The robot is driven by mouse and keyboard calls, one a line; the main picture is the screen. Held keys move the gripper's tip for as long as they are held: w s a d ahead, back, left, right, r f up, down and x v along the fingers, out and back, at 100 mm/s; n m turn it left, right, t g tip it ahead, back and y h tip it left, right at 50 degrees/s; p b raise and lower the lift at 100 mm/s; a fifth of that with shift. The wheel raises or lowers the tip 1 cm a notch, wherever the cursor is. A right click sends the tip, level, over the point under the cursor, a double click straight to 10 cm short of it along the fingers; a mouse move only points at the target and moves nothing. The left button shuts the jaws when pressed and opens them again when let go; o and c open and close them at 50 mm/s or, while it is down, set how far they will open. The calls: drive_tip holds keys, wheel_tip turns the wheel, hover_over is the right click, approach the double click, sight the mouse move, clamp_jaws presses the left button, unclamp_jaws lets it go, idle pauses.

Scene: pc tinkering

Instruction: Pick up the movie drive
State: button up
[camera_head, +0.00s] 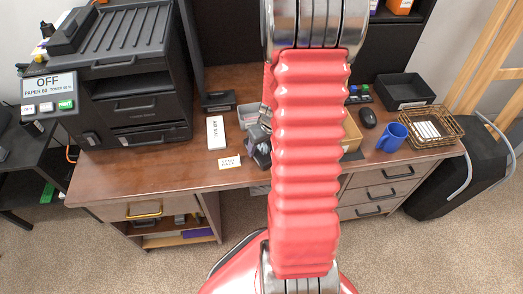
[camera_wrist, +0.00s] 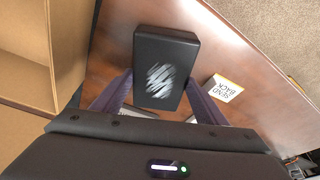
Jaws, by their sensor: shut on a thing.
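A black box-shaped drive with a blurred white logo on its face, which I take for the movie drive (camera_wrist: 166,65), sits between the two fingers of my gripper (camera_wrist: 159,84) in the wrist view. The fingers are shut on its sides. I cannot tell whether it touches the desk or is lifted.
A "SEND BACK" card (camera_wrist: 222,88) lies beside the drive; it also shows in the head view (camera_head: 230,162). A cardboard box (camera_wrist: 45,50) stands at left in the wrist view. A printer (camera_head: 125,85), blue mug (camera_head: 391,137), wire basket (camera_head: 448,117) and black tray (camera_head: 405,90) are on the desk (camera_head: 150,165).

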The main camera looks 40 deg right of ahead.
sight(264, 148)
drive_tip(key=c, duration=0.8)
drive_tip(key=shift+r, duration=0.15)
wheel_tip(264, 148, up, 10)
idle(0.3)
drive_tip(key=shift+s, duration=0.1)
idle(0.9)
